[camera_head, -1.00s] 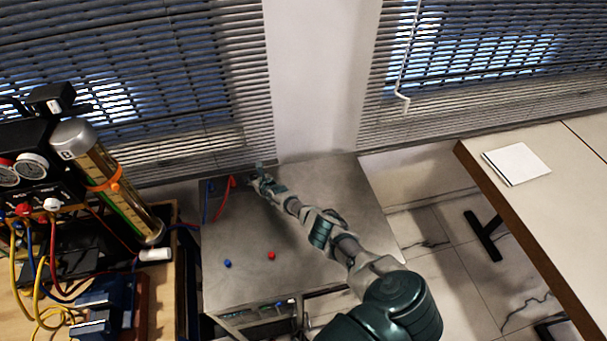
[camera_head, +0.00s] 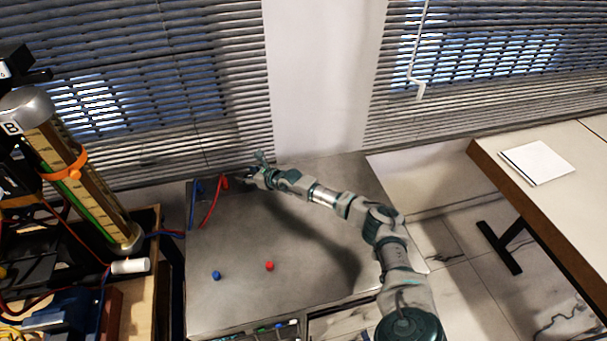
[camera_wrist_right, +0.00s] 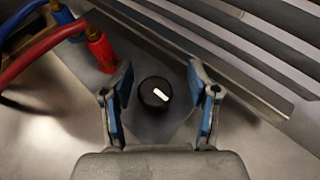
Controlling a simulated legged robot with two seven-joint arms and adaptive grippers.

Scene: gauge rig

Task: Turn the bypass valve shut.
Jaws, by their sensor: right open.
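The bypass valve appears to be the round black knob (camera_wrist_right: 154,94) with a white pointer mark, in the right wrist view. It sits on a dark square plate (camera_wrist_right: 150,128) on the metal surface. The white mark slants from upper left to lower right. My right gripper (camera_wrist_right: 161,85) is open, with one blue-padded finger on each side of the knob and a gap to each. In the head view my right gripper (camera_head: 257,173) is small at the back of the metal cabinet top, and the knob cannot be made out there. My left gripper is not in view.
Red (camera_wrist_right: 104,52) and blue (camera_wrist_right: 66,20) hose fittings stand just left of the knob. A metal strip and blinds lie behind it. The cabinet top (camera_head: 310,235) is mostly clear, with a red cap (camera_head: 269,266) and a blue cap (camera_head: 216,275). A gauge column (camera_head: 75,175) stands left.

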